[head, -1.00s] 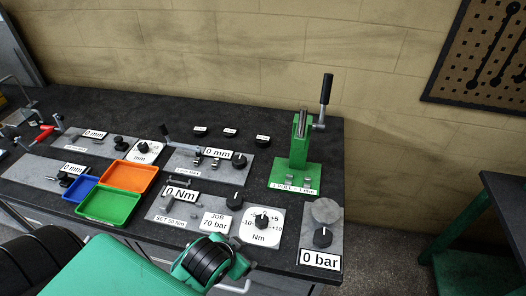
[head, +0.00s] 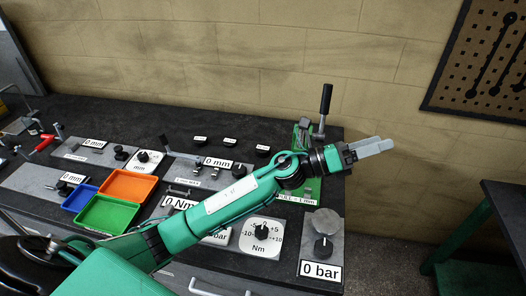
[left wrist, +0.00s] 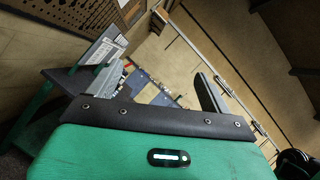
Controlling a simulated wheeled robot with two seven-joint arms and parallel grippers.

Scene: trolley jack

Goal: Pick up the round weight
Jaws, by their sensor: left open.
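No round weight is labelled as such, and I cannot tell for sure which thing it is. Three small dark round pieces with white labels stand at the back of the bench: a left one (head: 200,139), a middle one (head: 229,141) and a right one (head: 262,150). A flat grey disc (head: 325,220) lies on the 0 bar panel at the front right. My left gripper (head: 376,147) is open and empty, above the bench's right end and beyond its edge, in front of the green press. It also shows in the left wrist view (left wrist: 160,72). My right gripper is out of view.
The green press (head: 304,133) with a black-handled lever is partly hidden behind my left wrist. Orange (head: 128,186), blue (head: 80,197) and green (head: 108,213) trays sit at the left. A pegboard (head: 480,60) hangs on the wall. The bench's back strip is mostly clear.

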